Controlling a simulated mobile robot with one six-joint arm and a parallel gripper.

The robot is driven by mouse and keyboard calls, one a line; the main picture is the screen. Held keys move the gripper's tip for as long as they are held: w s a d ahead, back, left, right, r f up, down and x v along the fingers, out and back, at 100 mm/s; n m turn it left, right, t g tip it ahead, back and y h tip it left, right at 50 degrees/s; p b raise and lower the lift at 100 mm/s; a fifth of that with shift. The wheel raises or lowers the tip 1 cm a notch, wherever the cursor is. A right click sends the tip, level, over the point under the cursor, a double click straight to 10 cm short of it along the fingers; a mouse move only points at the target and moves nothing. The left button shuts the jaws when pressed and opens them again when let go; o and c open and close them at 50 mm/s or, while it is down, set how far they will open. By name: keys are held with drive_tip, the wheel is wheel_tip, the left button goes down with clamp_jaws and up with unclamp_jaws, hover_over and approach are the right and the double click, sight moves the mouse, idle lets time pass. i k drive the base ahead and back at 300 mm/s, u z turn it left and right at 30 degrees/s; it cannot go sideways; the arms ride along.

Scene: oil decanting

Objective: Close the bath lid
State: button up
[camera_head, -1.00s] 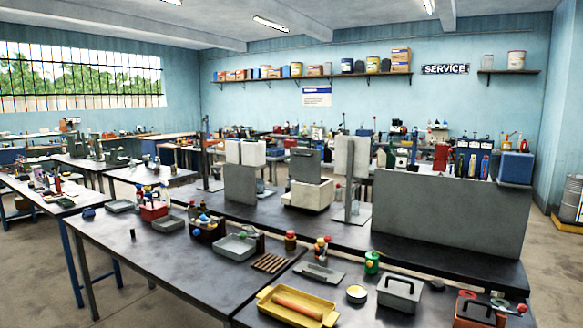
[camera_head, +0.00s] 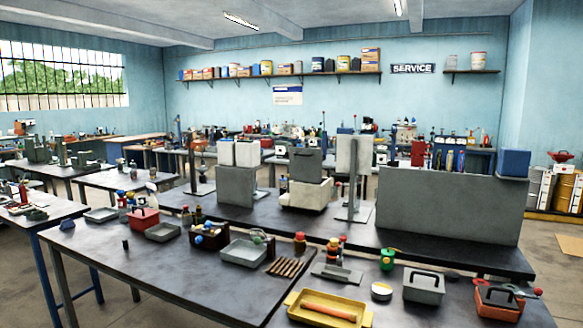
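A cream box (camera_head: 303,195), which looks like the bath, stands on the dark bench in the middle of the head view. A grey lid panel (camera_head: 305,165) with a dark handle near its top stands upright above it, so the box looks open. Its inside is hidden from this angle. My gripper is not in view.
A large grey panel (camera_head: 445,205) stands right of the box, and a post with a flat base (camera_head: 354,212) is closer. The front bench (camera_head: 150,265) holds a yellow tray (camera_head: 362,318), a grey handled box (camera_head: 424,286) and a red toolbox (camera_head: 498,300). Floor shows at left.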

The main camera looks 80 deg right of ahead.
sight(305, 164)
drive_tip(key=z, duration=0.05)
drive_tip(key=i, duration=2.05)
drive_tip(key=z, duration=5.4)
drive_tip(key=i, duration=0.1)
drive_tip(key=u, duration=3.95)
drive_tip(key=k, duration=0.15)
drive_tip(key=z, duration=1.95)
